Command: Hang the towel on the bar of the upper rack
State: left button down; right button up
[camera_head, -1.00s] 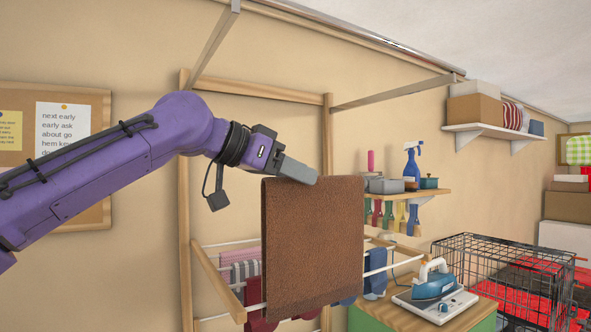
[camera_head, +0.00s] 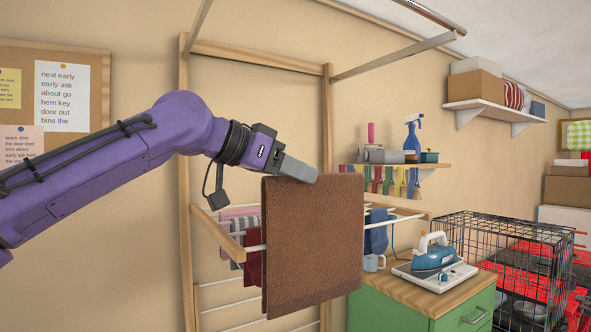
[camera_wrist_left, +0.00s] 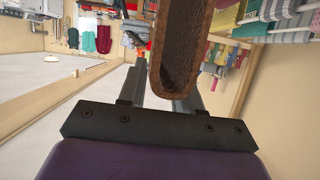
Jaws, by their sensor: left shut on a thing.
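The brown towel (camera_head: 313,245) hangs folded from my left gripper (camera_head: 300,176), which is shut on its top edge. In the left wrist view the towel (camera_wrist_left: 183,50) is seen from its folded end at the gripper fingers (camera_wrist_left: 168,80). My right gripper is not in view.
The lower rack (camera_head: 222,238) with hanging cloths is behind the towel. An iron (camera_head: 433,252) stands on a green cabinet (camera_head: 385,312) at the right, beside a wire crate (camera_head: 505,255). A small shelf (camera_head: 400,166) holds a spray bottle (camera_head: 411,140).

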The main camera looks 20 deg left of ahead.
aim_at(295, 230)
pick_arm(q)
jog(key=shift+f+b, duration=4.15)
jog(key=shift+f, duration=0.95)
jog(key=c, duration=0.7)
grip_release()
